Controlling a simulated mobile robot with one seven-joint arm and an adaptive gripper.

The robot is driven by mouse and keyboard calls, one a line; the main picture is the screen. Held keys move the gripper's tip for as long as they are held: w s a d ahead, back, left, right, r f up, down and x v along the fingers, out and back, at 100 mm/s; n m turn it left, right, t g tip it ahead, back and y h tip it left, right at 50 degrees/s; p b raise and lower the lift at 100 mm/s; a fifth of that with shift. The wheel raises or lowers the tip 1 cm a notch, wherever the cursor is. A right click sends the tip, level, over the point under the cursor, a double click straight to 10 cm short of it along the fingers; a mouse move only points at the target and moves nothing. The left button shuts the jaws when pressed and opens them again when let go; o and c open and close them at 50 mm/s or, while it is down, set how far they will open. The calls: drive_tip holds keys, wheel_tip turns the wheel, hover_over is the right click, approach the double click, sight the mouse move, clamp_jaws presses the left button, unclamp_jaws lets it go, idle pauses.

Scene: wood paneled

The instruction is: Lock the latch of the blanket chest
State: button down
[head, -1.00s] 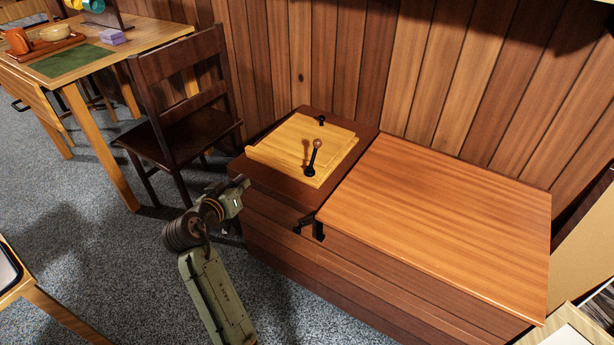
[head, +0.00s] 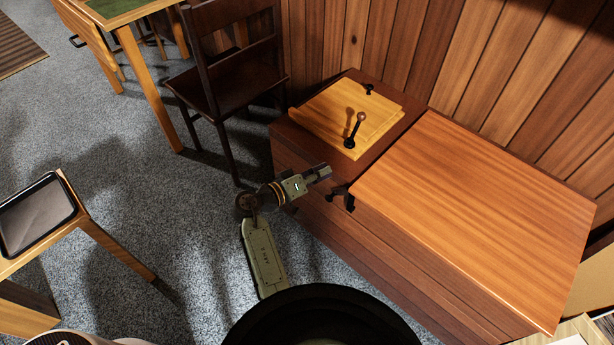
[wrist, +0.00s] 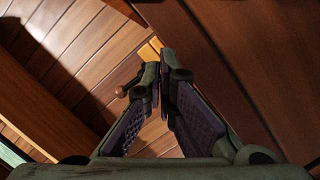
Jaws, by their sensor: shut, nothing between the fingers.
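The blanket chest (head: 400,258) is dark reddish wood with an orange-brown lid (head: 480,190) lying flat on its right part. A small black latch (head: 345,196) sits at the front top edge, by the lid's left corner. A black lever with a brown ball knob (head: 354,130) rises from a light wood board (head: 325,110) on the chest's left part. My gripper (head: 326,171) is just left of and behind the black latch in the head view, shut and empty. In the wrist view my fingers (wrist: 161,80) are together, with a brown knob (wrist: 122,91) beside them. Contact cannot be told.
A dark chair (head: 235,85) stands left of the chest, near a wooden table (head: 150,90). A stand with a tablet-like object (head: 38,212) is at the left. Wood paneling (head: 400,45) closes off the back. Carpet (head: 190,230) is open left of the chest.

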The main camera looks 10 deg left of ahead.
sight(346, 188)
drive_tip(key=shift+s+d+f+p, duration=0.25)
drive_tip(key=shift+s+d+f, duration=0.15)
drive_tip(key=shift+d+f, duration=0.25)
drive_tip(key=shift+s+d+f+p, duration=0.2)
drive_tip(key=shift+s+d+f, duration=0.2)
drive_tip(key=shift+d+f, duration=0.25)
drive_tip(key=shift+s+d+f+m+y+b, duration=0.1)
drive_tip(key=shift+s+d+m+y+b, duration=0.15)
drive_tip(key=shift+m+b, duration=0.4)
drive_tip(key=shift+s+d+m+y+b, duration=0.15)
drive_tip(key=shift+d+m+b, duration=0.25)
drive_tip(key=shift+b, duration=0.35)
drive_tip(key=shift+s+d+f+m+b, duration=0.1)
drive_tip(key=shift+s+d+m+b, duration=0.25)
drive_tip(key=shift+b, duration=0.4)
drive_tip(key=shift+s+d+b, duration=0.2)
drive_tip(key=shift+d+b, duration=0.15)
drive_tip(key=shift+d, duration=0.05)
